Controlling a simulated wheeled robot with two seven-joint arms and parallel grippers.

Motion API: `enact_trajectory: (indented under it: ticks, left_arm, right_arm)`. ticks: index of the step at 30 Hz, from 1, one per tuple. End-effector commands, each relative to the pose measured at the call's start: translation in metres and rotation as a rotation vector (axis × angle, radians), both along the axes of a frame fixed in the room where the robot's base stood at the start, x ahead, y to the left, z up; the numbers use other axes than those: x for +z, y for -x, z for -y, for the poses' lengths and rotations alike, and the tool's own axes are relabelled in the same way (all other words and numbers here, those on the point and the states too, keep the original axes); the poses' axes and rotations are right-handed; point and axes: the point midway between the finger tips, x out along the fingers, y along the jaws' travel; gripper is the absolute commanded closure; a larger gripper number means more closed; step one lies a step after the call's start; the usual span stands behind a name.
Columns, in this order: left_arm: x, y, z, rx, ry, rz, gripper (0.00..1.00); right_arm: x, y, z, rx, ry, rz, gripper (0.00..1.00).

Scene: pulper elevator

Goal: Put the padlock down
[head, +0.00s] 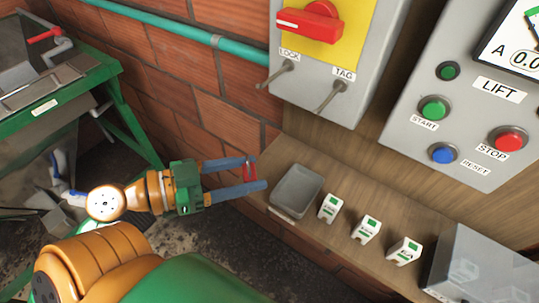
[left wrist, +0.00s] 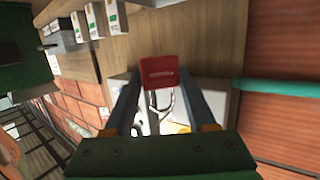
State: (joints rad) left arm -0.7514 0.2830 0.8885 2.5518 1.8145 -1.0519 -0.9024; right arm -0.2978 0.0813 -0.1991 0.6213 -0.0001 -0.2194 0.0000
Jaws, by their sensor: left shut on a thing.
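My left gripper (head: 257,171) is shut on a small red padlock (head: 249,170), held between its two blue-grey fingertips. In the left wrist view the red padlock (left wrist: 160,71) sits between the fingertips, with its shackle partly visible below the red body. In the head view the padlock is just left of a shallow grey tray (head: 297,190) on the wooden shelf (head: 330,172). The tray looks empty. The padlock's exact height over the shelf is hard to tell. My right gripper is not in view.
Several white-and-green tags (head: 330,207) stand in a row right of the tray, then a grey box (head: 485,265). Above is a switch box with a red handle (head: 311,22) and two hooks (head: 277,73). A green-framed machine (head: 120,95) stands at left.

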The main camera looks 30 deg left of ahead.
Motion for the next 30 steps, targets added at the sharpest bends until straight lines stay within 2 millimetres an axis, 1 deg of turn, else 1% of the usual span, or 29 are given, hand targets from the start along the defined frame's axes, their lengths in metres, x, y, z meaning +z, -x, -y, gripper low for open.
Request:
enact_trajectory:
  ticks: [1, 3, 6, 7, 8, 9, 12, 18, 21, 24, 30]
  left_arm:
    - [-0.023, -0.008, -0.002, -0.008, -0.013, 0.004, 1.00]
    - [-0.028, -0.015, -0.005, -0.007, -0.015, 0.003, 1.00]
    - [-0.030, -0.025, -0.006, -0.009, -0.011, 0.008, 1.00]
    - [-0.018, -0.035, -0.010, -0.006, -0.001, 0.004, 1.00]
    - [-0.019, -0.044, -0.012, -0.005, 0.000, 0.001, 1.00]
    - [-0.029, -0.053, -0.016, -0.002, 0.003, -0.001, 1.00]
    - [-0.052, -0.071, -0.022, 0.001, 0.005, -0.003, 1.00]
    - [-0.080, -0.093, -0.028, 0.002, 0.004, -0.003, 1.00]
    - [-0.099, -0.095, -0.028, 0.003, 0.007, -0.009, 1.00]
    - [-0.111, -0.094, -0.028, 0.002, 0.003, -0.005, 1.00]
    - [-0.113, -0.094, -0.028, 0.001, 0.003, -0.003, 1.00]
  right_arm:
    - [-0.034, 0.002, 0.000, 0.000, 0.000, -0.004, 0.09]
    - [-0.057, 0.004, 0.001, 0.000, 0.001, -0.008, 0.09]
    - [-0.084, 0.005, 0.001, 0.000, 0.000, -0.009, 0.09]
    - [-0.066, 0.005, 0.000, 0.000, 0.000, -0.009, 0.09]
    - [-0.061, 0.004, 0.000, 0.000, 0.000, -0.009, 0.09]
    - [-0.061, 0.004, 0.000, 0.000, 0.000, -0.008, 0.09]
    - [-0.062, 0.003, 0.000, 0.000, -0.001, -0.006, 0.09]
    - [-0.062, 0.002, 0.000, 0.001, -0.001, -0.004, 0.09]
    - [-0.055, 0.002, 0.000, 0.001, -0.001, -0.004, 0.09]
    - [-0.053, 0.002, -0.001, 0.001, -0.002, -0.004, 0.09]
    - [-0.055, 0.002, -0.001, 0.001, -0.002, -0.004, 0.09]
